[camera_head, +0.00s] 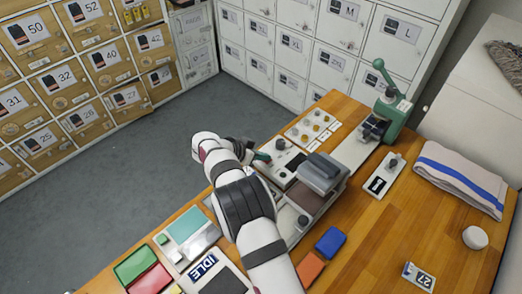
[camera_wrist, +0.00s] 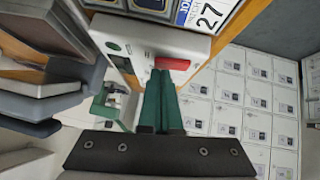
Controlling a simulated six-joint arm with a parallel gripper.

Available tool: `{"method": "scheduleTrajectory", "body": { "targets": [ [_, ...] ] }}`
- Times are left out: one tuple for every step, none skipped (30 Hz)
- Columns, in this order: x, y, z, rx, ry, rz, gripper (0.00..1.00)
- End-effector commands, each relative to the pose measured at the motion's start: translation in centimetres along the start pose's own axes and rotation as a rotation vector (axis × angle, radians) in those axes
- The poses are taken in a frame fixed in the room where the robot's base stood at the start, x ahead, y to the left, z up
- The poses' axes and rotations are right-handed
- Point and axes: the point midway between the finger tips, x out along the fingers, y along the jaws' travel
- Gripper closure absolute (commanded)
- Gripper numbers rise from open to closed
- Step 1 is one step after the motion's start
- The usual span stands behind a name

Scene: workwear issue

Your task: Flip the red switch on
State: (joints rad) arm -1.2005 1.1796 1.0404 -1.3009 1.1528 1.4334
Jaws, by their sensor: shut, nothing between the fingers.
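The red switch (camera_wrist: 172,64) is a flat red bar on a white control box (camera_wrist: 150,38) in the wrist view. My gripper (camera_wrist: 160,74) has green fingers pressed together and empty, their tips right beside the switch. I cannot tell whether they touch it, or which way the switch is set. In the head view the white control box (camera_head: 283,171) sits at the table's far edge, with my gripper (camera_head: 266,157) at its left side. The red switch is not visible there, apparently hidden by my arm and fingers.
A grey stacked device (camera_head: 319,172) stands just right of the box. A green press (camera_head: 388,105) stands behind, and a knob plate (camera_head: 312,127) lies between. Red (camera_head: 150,280) and green (camera_head: 136,264) trays lie front left.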

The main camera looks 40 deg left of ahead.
Motion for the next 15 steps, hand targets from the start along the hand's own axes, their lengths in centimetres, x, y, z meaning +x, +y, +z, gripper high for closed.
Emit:
{"method": "scheduleTrajectory", "body": {
  "targets": [
    [0.01,0.00,0.02,0.000,0.000,0.000,1.00],
    [0.01,0.00,0.01,0.000,0.000,0.000,1.00],
    [0.00,0.01,0.01,0.000,0.000,0.000,1.00],
    [0.00,0.01,0.01,0.000,0.000,0.000,1.00],
    [0.00,0.01,0.01,0.000,0.000,0.000,1.00],
    [0.00,0.01,0.01,0.000,0.000,0.000,1.00],
    [0.02,0.02,0.04,0.000,0.000,0.000,1.00],
    [0.10,0.06,0.12,-0.001,0.000,0.001,1.00],
    [0.30,0.16,0.32,-0.001,0.000,0.002,1.00],
    [0.52,0.27,0.53,-0.001,0.000,0.003,1.00],
    [0.53,0.27,0.53,-0.002,0.000,0.002,1.00],
    [0.52,0.26,0.52,-0.001,0.000,0.002,1.00],
    [0.53,0.26,0.53,-0.001,0.000,0.002,1.00],
    [0.54,0.27,0.54,-0.001,0.000,0.002,1.00],
    [0.55,0.28,0.55,-0.001,-0.001,0.002,1.00]
  ]
}}
